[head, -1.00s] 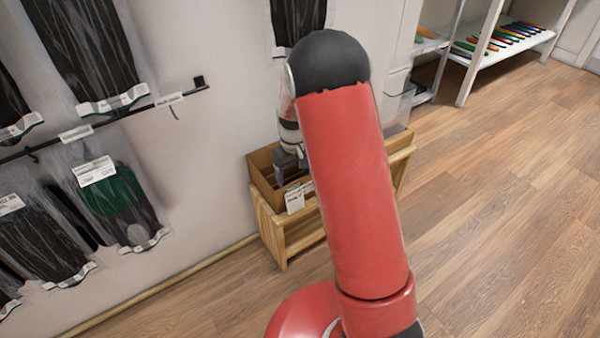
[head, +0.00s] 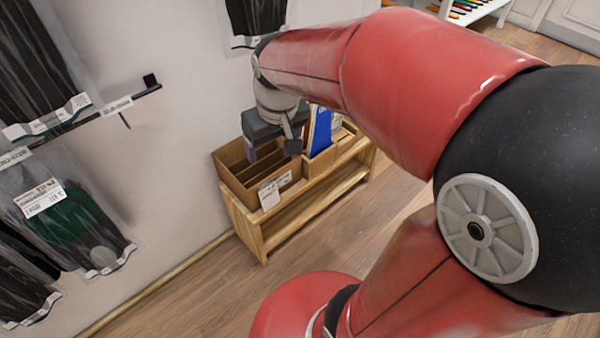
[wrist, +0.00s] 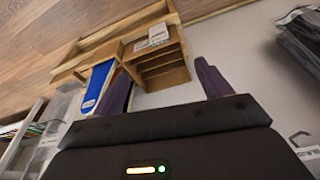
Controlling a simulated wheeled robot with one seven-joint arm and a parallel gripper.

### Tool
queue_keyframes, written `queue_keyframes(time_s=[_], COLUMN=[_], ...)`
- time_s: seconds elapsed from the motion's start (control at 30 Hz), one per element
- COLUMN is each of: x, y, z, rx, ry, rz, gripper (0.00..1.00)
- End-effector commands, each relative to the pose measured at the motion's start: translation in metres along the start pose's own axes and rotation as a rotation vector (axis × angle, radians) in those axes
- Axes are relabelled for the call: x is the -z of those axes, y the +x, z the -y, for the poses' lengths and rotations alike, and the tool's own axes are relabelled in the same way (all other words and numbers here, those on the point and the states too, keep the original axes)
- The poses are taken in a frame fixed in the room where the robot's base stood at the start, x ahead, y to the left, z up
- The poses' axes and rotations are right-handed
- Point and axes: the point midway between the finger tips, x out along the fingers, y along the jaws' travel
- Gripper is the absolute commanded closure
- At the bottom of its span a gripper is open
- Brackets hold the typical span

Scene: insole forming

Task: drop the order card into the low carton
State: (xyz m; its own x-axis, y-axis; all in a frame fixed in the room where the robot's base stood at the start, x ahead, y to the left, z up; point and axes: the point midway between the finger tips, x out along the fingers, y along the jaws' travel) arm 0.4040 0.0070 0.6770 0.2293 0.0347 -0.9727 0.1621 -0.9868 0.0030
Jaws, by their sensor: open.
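The low carton (head: 232,187) is a brown open box with dividers, standing on a wooden bench. It also shows in the wrist view (wrist: 163,68). White printed paper (head: 270,194) shows at its front face, and also in the wrist view (wrist: 156,36). I cannot tell whether this is the order card or a label. My gripper (head: 272,150) hangs over the back part of the carton, with its fingers apart. In the wrist view my gripper (wrist: 163,85) shows two purple fingers with nothing seen between them.
A blue insole (head: 320,130) stands in a smaller box right of the carton, close to my gripper. The wooden bench (head: 300,221) stands by the wall. Bagged dark goods (head: 75,215) hang from wall rails at left.

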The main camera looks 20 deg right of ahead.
Motion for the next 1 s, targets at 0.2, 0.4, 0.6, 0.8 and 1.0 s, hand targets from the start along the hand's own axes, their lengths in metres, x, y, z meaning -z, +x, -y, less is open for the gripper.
queue_keyframes(time_s=[0.2,0.4,0.6,0.8,1.0], x=[-0.068,-0.107,-0.116,-0.116,-0.116], y=[-0.051,-0.063,-0.064,-0.064,-0.062], z=[0.008,0.013,0.014,0.014,0.014], rx=[-0.029,-0.050,-0.056,-0.055,-0.055], ry=[0.089,0.140,0.155,0.155,0.154], rz=[-0.156,-0.237,-0.257,-0.257,-0.257], gripper=[0.23,0.23,0.23,0.23,0.23])
